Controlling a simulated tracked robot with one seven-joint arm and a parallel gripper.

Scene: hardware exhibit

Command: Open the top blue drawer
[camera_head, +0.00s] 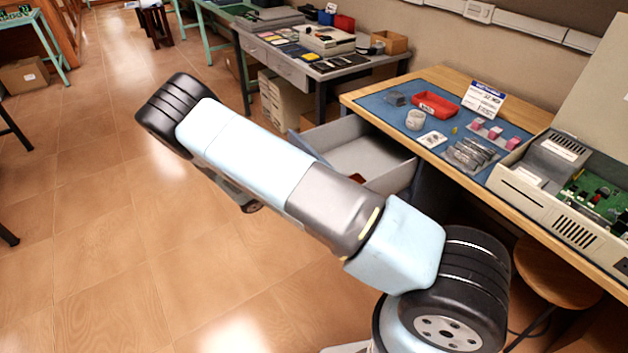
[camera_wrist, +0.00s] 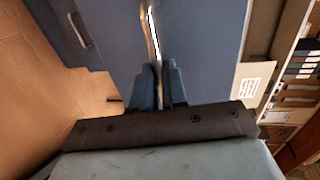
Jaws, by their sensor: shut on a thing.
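The top blue drawer (camera_head: 372,153) stands pulled out from under the workbench in the head view, with its pale interior showing. Something small and reddish-brown lies inside, partly hidden by my arm. In the wrist view the drawer's blue front (camera_wrist: 205,45) fills the upper middle. A shiny curved metal handle (camera_wrist: 151,38) runs down it between my fingers. My gripper (camera_wrist: 160,85) is shut on this handle. In the head view my arm hides the gripper and the handle.
The workbench (camera_head: 350,97) has a blue mat with a red tray (camera_head: 436,105), small parts and an opened computer case (camera_head: 560,190). A wooden stool (camera_head: 555,275) stands at the lower right. Another handle (camera_wrist: 78,30) shows in the wrist view. Tiled floor (camera_head: 90,220) at left is clear.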

